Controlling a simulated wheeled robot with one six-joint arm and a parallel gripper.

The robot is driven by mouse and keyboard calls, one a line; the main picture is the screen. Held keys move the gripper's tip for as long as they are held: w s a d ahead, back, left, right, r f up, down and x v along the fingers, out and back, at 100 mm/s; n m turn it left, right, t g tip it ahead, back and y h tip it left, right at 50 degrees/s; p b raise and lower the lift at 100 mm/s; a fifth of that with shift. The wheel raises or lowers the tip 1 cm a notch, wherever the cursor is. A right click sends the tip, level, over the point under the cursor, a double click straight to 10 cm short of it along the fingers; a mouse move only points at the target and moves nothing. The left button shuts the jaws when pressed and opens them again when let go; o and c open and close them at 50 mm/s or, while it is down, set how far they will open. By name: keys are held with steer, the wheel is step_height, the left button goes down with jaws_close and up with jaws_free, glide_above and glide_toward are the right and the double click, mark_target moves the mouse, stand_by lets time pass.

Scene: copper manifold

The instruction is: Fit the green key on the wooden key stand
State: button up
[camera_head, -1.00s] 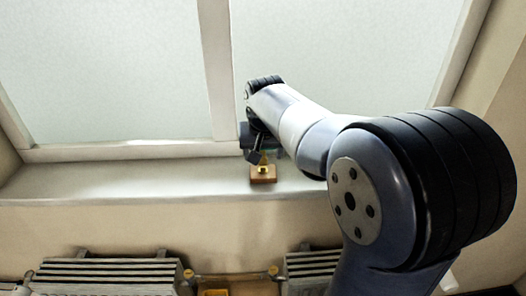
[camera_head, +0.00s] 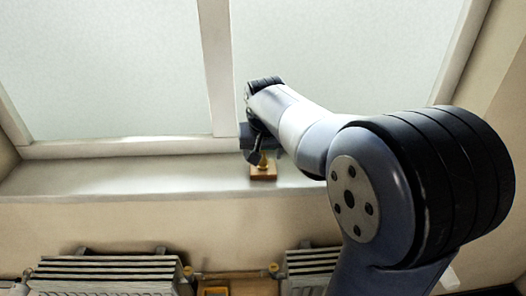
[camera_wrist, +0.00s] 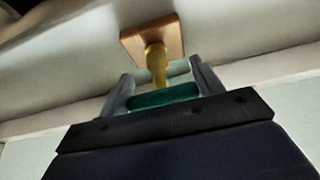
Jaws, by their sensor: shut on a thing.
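The wooden key stand (camera_head: 263,174) is on the window sill, partly behind my gripper. In the wrist view its square wooden base (camera_wrist: 172,42) is at the top, with a yellow, brass-looking post (camera_wrist: 157,66) between it and my gripper. The green key (camera_wrist: 165,97) is between the two fingers of my gripper (camera_wrist: 163,86), which is shut on it. The key's green part is at the near end of the post. I cannot tell whether key and post touch or are joined. In the head view my gripper (camera_head: 256,154) is just above the stand, and the green key is hidden there.
The window sill (camera_head: 130,178) is bare to the left of the stand. The window frame (camera_head: 120,149) rises close behind. Below the sill are ribbed radiators (camera_head: 105,272) and a copper-coloured pipe (camera_head: 232,274) with a yellow part (camera_head: 214,292).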

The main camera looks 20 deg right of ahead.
steer(key=shift+f, duration=0.2)
steer(key=o, duration=1.1)
steer(key=shift+r, duration=0.1)
steer(key=b+v, duration=0.1)
steer(key=v, duration=0.9)
steer(key=shift+s+r, duration=0.2)
steer(key=shift+r, duration=0.1)
steer(key=shift+f, duration=0.15)
